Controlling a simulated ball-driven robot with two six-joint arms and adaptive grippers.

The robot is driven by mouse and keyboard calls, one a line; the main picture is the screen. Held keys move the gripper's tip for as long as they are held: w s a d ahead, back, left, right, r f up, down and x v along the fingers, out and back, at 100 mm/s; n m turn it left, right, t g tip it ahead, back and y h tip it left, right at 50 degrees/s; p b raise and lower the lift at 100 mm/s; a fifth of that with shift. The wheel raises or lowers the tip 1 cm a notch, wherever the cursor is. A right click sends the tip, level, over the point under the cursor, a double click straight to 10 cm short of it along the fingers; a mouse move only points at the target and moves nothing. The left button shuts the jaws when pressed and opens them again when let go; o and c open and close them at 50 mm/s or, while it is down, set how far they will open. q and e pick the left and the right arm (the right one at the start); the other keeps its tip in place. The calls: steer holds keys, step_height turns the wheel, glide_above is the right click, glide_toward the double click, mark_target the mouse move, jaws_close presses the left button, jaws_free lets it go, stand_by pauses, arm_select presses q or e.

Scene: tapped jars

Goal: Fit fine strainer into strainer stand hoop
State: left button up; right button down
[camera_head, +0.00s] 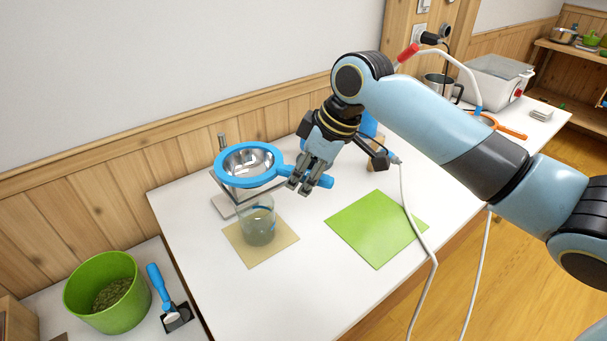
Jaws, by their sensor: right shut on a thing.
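The fine strainer (249,163) has a blue rim, a shiny metal bowl and a blue handle that points right. My right gripper (299,187) is shut on the handle. The strainer is above the strainer stand (222,142), whose grey post shows behind the rim and whose base rests on the table. The stand's hoop is mostly hidden by the strainer, so I cannot tell whether the rim sits in it or is above it. My left gripper is not in view.
A clear jar (257,224) stands on a tan mat (278,240) below the strainer. A green mat (376,228) lies to the right. A green tub (107,291) and a blue-handled scoop (157,285) are at lower left. The table's front middle is clear. A white cable hangs at right.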

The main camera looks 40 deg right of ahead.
steer(key=shift+f+b, duration=0.5)
steer(key=shift+f, duration=0.7)
steer(key=c, duration=1.2)
jaws_free()
steer(key=v, duration=1.2)
steer(key=shift+w, duration=0.1)
